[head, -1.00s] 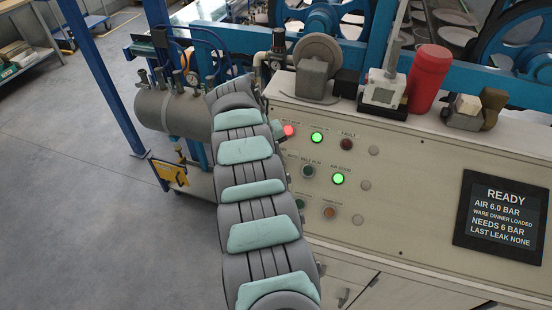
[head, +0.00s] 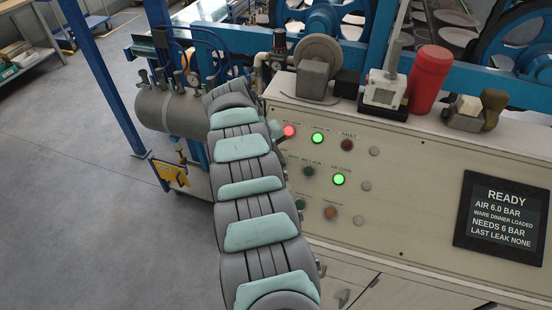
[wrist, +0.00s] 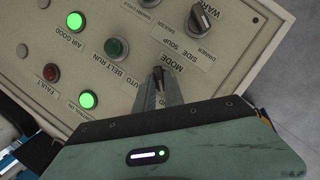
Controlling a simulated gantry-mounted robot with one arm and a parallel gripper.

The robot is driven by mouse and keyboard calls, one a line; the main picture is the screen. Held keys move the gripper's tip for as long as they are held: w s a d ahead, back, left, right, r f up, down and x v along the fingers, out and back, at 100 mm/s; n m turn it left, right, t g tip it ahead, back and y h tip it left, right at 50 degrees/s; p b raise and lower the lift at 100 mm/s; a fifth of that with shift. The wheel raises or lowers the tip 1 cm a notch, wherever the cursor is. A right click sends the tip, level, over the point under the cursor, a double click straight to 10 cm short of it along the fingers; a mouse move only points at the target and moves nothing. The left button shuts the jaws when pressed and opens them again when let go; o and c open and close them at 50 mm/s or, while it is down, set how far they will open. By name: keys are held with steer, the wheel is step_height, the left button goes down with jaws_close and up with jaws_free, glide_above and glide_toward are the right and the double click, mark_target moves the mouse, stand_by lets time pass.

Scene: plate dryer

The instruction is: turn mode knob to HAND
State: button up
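The mode knob (wrist: 158,73) is a small dark knob on the cream control panel in the wrist view, under the printed word MODE. The label AUTO shows to its left; the label on its other side is partly covered by my fingers. My gripper (wrist: 163,88) reaches to the knob, with its narrow grey fingers at or against it. The fingers hide most of the knob, so its pointing direction and the finger gap cannot be made out. In the head view my arm hides the knob and gripper.
A WARE knob (wrist: 201,18) with DINNER, SIDE and SOUP labels sits close by. A green belt-run button (wrist: 116,48) and lit green lamps (head: 338,179) are near. The screen (head: 502,222) reads READY, AIR 6.0 BAR. A red canister (head: 429,80) stands on the panel's top.

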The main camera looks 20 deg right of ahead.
steer(key=shift+o, duration=0.3)
steer(key=shift+a, duration=0.3)
steer(key=v, duration=1)
steer(key=shift+r, duration=0.35)
steer(key=shift+d, duration=0.15)
